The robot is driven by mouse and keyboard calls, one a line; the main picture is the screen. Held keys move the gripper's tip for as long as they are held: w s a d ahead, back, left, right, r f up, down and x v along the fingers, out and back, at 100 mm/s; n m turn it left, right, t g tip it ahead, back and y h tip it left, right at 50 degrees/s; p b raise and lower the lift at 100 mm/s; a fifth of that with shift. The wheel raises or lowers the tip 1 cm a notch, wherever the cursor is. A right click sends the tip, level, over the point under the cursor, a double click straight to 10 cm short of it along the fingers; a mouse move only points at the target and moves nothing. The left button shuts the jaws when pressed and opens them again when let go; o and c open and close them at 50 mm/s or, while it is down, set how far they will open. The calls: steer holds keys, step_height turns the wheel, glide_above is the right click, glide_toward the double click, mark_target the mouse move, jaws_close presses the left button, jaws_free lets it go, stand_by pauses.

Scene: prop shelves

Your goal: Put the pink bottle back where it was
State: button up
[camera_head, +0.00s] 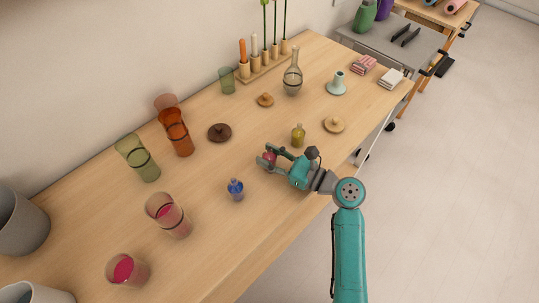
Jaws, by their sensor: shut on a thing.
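The pink bottle (269,157) is small and partly hidden by the fingers of my gripper (268,158). My gripper is shut on it, low over the front part of the wooden table (249,226). I cannot tell whether the bottle touches the table. A small blue bottle (236,189) stands to the left and nearer. A small olive-yellow bottle (298,135) stands just behind my gripper, to the right.
A dark brown lid (219,133) and pale wooden lids (334,124) lie around. Orange (176,134), green (139,159) and pink (168,216) glasses stand at left. A glass carafe (293,77) and candle holder (268,64) stand behind.

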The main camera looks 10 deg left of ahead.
steer(key=shift+f, duration=0.1)
steer(key=o, duration=1.2)
steer(key=shift+d, duration=0.2)
steer(key=v, duration=1.1)
steer(key=shift+s+d, duration=0.2)
steer(key=shift+d, duration=0.1)
